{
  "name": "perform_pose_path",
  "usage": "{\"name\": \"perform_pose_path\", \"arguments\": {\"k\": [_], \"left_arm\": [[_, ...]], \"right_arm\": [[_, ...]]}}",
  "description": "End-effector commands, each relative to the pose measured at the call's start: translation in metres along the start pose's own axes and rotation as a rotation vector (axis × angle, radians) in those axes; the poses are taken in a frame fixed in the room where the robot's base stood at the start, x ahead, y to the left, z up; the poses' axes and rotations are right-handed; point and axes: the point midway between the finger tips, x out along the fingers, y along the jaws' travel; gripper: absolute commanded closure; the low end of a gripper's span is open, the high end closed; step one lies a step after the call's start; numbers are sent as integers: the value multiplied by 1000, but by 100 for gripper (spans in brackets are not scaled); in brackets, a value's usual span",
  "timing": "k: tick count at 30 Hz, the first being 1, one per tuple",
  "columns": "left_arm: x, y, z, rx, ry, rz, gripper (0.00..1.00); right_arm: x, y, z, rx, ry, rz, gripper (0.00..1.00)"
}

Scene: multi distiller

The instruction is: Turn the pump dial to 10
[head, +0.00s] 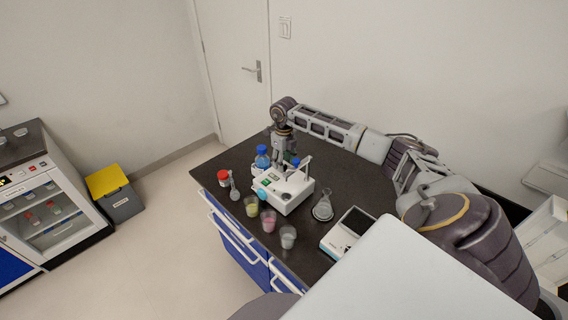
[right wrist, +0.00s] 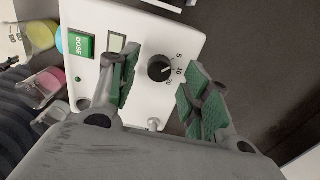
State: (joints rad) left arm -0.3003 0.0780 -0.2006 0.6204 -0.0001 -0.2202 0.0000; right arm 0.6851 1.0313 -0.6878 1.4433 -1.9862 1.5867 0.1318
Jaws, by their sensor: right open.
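The pump is a white box (head: 284,190) on the dark bench, with its panel filling the upper part of the right wrist view (right wrist: 140,100). Its black round dial (right wrist: 159,68) has the marks 5, 10 and 20 to its right. A small pale mark on the dial seems to face the 10 to 20 side, but I cannot tell exactly where. My left gripper is out of view.
A green DOSE button (right wrist: 81,44) and a small display sit beside the dial. Around the pump stand a blue-capped bottle (head: 262,157), a red-capped jar (head: 223,178), several beakers, a flask (head: 323,208) and a scale (head: 347,233). The bench's far left corner is clear.

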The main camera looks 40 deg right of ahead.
Motion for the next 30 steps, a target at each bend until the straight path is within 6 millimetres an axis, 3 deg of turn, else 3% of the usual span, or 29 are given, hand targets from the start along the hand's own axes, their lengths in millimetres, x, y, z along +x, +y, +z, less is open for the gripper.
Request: {"name": "perform_pose_path", "arguments": {"k": [6, 16, 27, 30], "left_arm": [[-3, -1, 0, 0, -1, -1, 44], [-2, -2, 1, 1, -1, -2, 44], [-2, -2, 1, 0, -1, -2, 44], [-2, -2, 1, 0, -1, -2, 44]], "right_arm": [[13, 1, 0, -1, 0, 1, 52], [15, 0, 0, -1, 0, 0, 52], [15, 0, 0, -1, 0, 0, 98], [15, 0, 0, 0, 0, 0, 100]]}}
